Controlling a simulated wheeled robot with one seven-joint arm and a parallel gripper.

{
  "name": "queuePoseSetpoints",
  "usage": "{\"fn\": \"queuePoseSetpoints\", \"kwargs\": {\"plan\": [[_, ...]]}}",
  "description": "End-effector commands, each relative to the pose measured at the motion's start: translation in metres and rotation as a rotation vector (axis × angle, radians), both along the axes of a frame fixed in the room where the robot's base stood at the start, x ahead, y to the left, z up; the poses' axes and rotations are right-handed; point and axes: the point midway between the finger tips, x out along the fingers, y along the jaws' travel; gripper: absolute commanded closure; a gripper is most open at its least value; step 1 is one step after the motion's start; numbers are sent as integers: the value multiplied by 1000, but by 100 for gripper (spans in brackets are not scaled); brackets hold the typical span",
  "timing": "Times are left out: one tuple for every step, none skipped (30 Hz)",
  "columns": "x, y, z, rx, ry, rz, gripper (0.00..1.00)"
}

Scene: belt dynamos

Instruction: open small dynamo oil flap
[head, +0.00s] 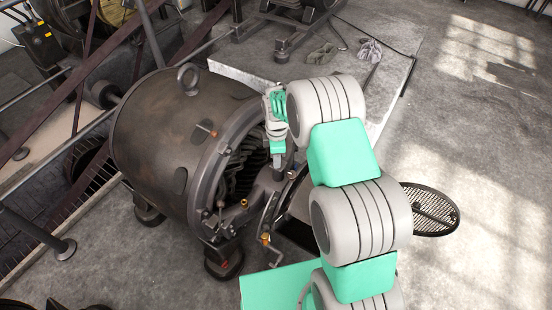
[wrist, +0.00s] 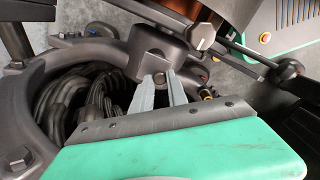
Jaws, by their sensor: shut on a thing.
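The small dynamo (head: 165,135) is a dark, worn drum with an open end facing right. My gripper (head: 278,166) reaches down at this open end, by the shaft bearing. In the wrist view my gripper (wrist: 162,84) has its two pale fingers at the dark round bearing housing (wrist: 155,50). The fingers are closed in on a small dark piece at the housing's lower edge, which I take for the oil flap (wrist: 171,76). The fingers partly hide it, and I cannot tell how far it is raised. In the head view my arm and gripper hide the flap.
Dark coils (wrist: 85,100) lie inside the dynamo's frame, left of the fingers. A crank handle (head: 268,250) juts out below the bearing. A round grate (head: 431,209) is on the floor at right. Gloves (head: 370,49) lie behind.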

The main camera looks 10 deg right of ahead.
Motion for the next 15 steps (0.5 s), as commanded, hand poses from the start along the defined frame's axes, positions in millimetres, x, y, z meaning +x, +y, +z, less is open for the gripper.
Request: {"fn": "queuePoseSetpoints", "kwargs": {"plan": [[0, 0, 0, 0, 0, 0, 100], [0, 0, 0, 0, 0, 0, 100], [0, 0, 0, 0, 0, 0, 100], [0, 0, 0, 0, 0, 0, 100], [0, 0, 0, 0, 0, 0, 100], [0, 0, 0, 0, 0, 0, 100], [0, 0, 0, 0, 0, 0, 100], [0, 0, 0, 0, 0, 0, 100], [0, 0, 0, 0, 0, 0, 100], [0, 0, 0, 1, 1, -1, 100], [0, 0, 0, 4, 3, -1, 100], [1, -1, 0, 11, 10, -3, 100], [2, -2, 0, 21, 20, -5, 100], [3, -2, 0, 35, 34, -6, 100], [4, -4, 1, 58, 55, -7, 100]]}}
